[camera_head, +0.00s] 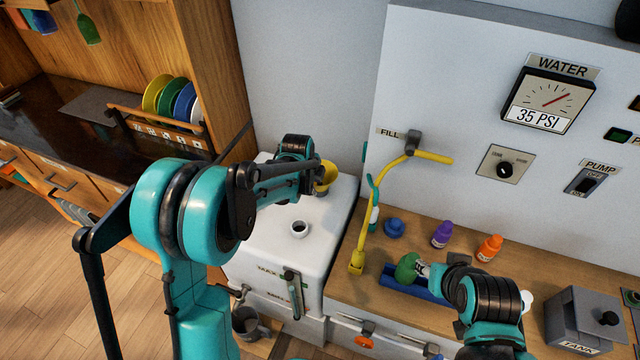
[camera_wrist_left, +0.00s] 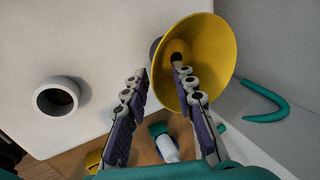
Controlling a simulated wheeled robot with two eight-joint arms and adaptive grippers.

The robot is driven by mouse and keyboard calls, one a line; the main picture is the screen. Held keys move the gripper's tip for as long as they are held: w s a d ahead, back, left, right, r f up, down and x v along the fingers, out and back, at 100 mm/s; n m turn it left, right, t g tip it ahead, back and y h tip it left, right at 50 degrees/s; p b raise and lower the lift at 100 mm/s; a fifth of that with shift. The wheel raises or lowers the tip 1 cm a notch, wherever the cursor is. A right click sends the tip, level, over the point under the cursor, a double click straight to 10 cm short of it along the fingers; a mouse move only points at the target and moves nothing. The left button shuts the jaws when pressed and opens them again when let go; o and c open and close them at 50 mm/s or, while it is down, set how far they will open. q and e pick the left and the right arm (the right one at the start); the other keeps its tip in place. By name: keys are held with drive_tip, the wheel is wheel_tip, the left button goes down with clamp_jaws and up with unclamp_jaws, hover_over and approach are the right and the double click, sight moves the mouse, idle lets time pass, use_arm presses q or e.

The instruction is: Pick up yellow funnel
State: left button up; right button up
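The yellow funnel (camera_head: 327,173) is at the back right edge of the white tank top, partly hidden by my left gripper (camera_head: 316,168). In the left wrist view the funnel (camera_wrist_left: 222,50) shows its wide mouth towards the camera. The left gripper (camera_wrist_left: 162,78) is open there. Its right finger overlaps the inside of the funnel's mouth, and its left finger is outside the rim. I cannot tell whether either touches the wall. My right gripper (camera_head: 424,270) is beside a green object (camera_head: 407,266) over a blue tray; whether it grips it is unclear.
The white tank (camera_head: 262,247) has a round open neck (camera_head: 300,229). A yellow hose (camera_head: 365,215) hangs from the wall right of it. A purple bottle (camera_head: 441,234) and an orange bottle (camera_head: 489,247) stand on the wooden counter. A grey tank box (camera_head: 590,322) sits at right.

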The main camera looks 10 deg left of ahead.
use_arm(q)
drive_tip(key=shift+x, duration=0.9)
drive_tip(key=shift+r, duration=0.2)
drive_tip(key=shift+c, duration=0.6)
clamp_jaws()
